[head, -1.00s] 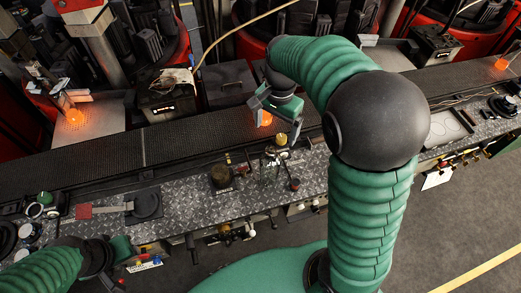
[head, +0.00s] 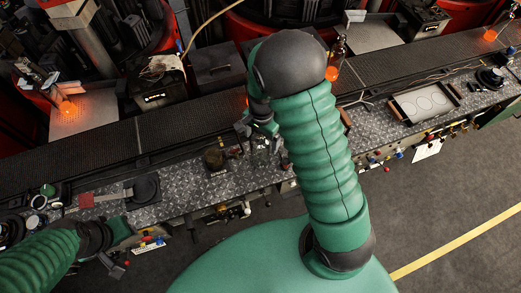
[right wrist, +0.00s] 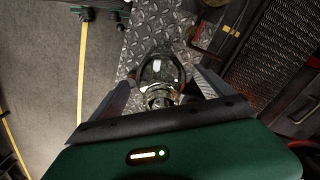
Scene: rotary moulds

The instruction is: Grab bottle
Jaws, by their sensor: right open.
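A clear glass bottle (right wrist: 162,72) stands on the diamond-plate bench in the right wrist view, its neck toward my palm. My right gripper (right wrist: 167,82) is open, with one finger on each side of the bottle. I cannot tell whether either finger touches it. In the head view my right gripper (head: 260,128) is over the bench, partly hidden by my arm. The bottle (head: 262,148) shows only in part below it there. My left gripper (head: 118,246) is at the lower left by the bench's front edge; its jaws are unclear.
A conveyor (head: 180,134) runs behind.

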